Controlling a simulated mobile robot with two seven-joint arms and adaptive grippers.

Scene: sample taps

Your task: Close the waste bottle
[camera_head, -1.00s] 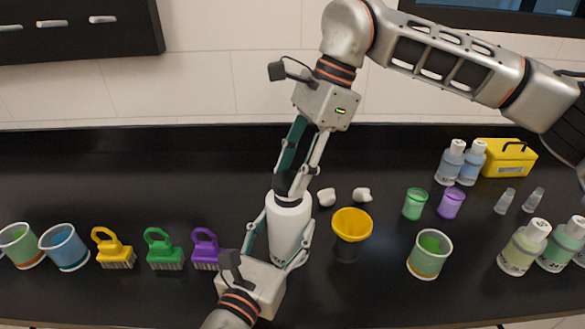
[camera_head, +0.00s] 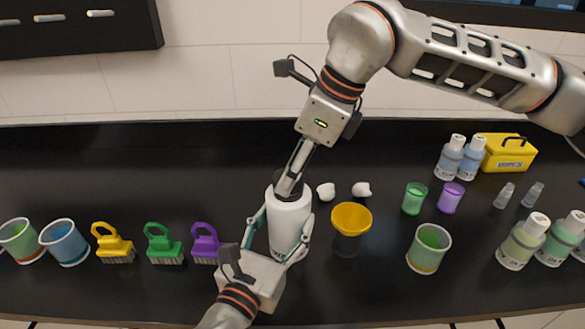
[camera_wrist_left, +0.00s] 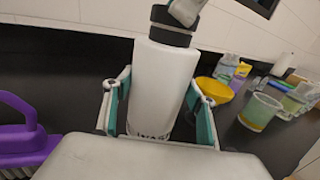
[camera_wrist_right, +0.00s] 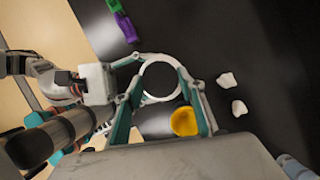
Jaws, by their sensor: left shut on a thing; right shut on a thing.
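The white waste bottle (camera_head: 288,226) stands upright on the black bench, in the middle of the head view. It fills the middle of the left wrist view (camera_wrist_left: 160,85), with part of its dark label text showing low down. Its black cap (camera_wrist_left: 172,27) sits at the bottle's top. My left gripper (camera_head: 284,232) is shut around the bottle's body from the front, one finger on each side. My right gripper (camera_head: 288,186) comes from above and is shut on the cap. The right wrist view looks down on the bottle's pale rim (camera_wrist_right: 146,92) around a dark middle.
A yellow funnel (camera_head: 351,218) on a dark stand is close right of the bottle. Two white lumps (camera_head: 326,192) lie behind it. Purple (camera_head: 206,243), green (camera_head: 163,244) and yellow (camera_head: 113,243) brushes stand to the left. Cups and bottles stand on the right.

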